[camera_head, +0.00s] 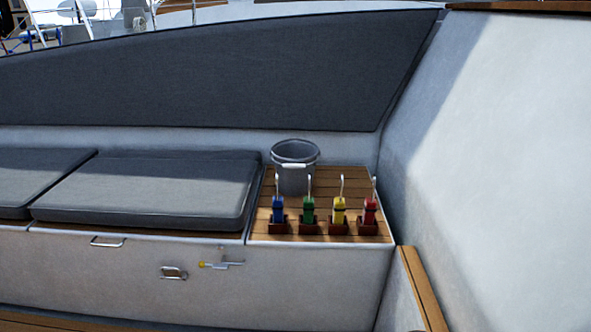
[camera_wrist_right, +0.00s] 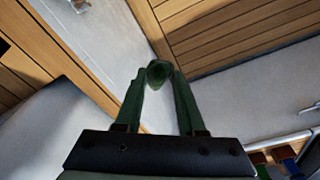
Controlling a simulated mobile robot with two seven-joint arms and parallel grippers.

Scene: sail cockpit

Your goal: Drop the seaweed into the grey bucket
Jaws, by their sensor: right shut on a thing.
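The grey bucket (camera_head: 294,178) stands upright at the back of the slatted wooden top in the head view, with its white handle hanging at the front. A small dark green clump, the seaweed (camera_wrist_right: 158,74), shows in the right wrist view between the fingertips of my right gripper (camera_wrist_right: 160,78). The gripper is shut on it and holds it out over the cockpit. The bucket cannot be made out in the right wrist view. Neither gripper shows in the head view.
Blue (camera_head: 278,210), green (camera_head: 308,210), yellow (camera_head: 339,210) and red (camera_head: 370,211) handled things stand in holders before the bucket. Grey cushions (camera_head: 150,188) lie to the left. A white wall (camera_head: 500,150) rises at right. Metal handles (camera_head: 174,272) stick out from the bench front.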

